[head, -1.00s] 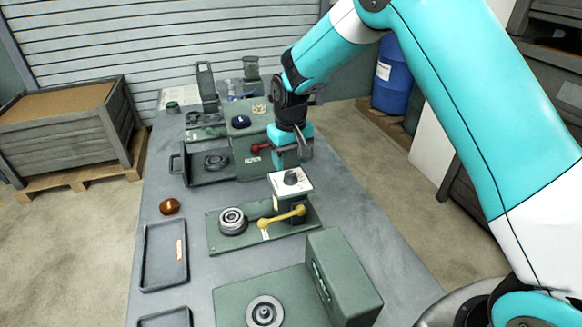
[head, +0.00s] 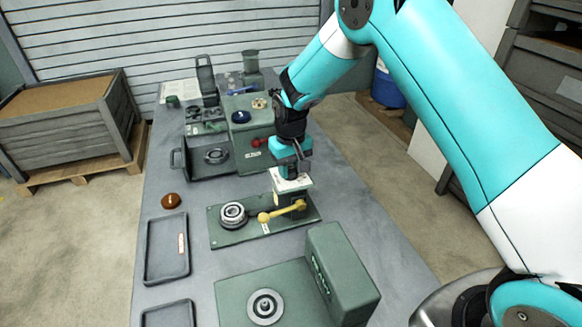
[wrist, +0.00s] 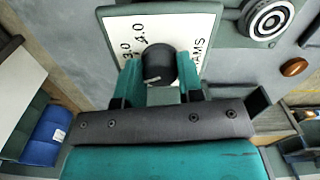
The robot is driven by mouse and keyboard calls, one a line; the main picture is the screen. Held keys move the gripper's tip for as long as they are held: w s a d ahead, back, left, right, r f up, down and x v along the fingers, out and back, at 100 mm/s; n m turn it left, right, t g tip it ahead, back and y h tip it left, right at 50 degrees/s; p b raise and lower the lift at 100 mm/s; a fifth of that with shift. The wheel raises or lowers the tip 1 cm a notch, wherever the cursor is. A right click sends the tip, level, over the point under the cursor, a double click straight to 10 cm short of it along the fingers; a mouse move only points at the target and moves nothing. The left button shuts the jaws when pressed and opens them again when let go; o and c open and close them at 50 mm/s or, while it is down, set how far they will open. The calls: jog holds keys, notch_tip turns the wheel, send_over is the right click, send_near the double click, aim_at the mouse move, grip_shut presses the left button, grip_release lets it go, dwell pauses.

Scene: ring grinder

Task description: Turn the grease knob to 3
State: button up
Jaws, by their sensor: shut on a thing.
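The grease knob (wrist: 159,64) is a round black knob with a light pointer line, on a white dial plate (wrist: 188,22) in the wrist view. Part of a number scale and the letters "AMS" show on the plate; the rest is hidden. My gripper (wrist: 160,85) has its two teal fingers on either side of the knob and is shut on it. In the head view my gripper (head: 291,168) is down over the white plate (head: 300,184), which tops a green post, and it hides the knob there.
A yellow lever (head: 284,211) and a round bearing (head: 233,214) sit on the green base beside the post. A brown round piece (head: 171,201) and dark trays (head: 166,249) lie to the left. A green machine block (head: 340,275) stands in front.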

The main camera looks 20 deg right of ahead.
aim_at(290, 169)
jog(key=shift+m, duration=0.4)
jog(key=m+b, duration=0.1)
jog(key=m, duration=0.2)
jog(key=shift+b, duration=0.35)
jog(key=shift+m+b, duration=0.45)
jog(key=shift+m, duration=1.55)
jog(key=shift+r, duration=0.1)
jog(key=o, duration=0.9)
notch_tip(290, 169, up, 17)
jog(key=b, duration=0.3)
jog(key=shift+r+b, duration=0.2)
jog(key=shift+b, duration=0.1)
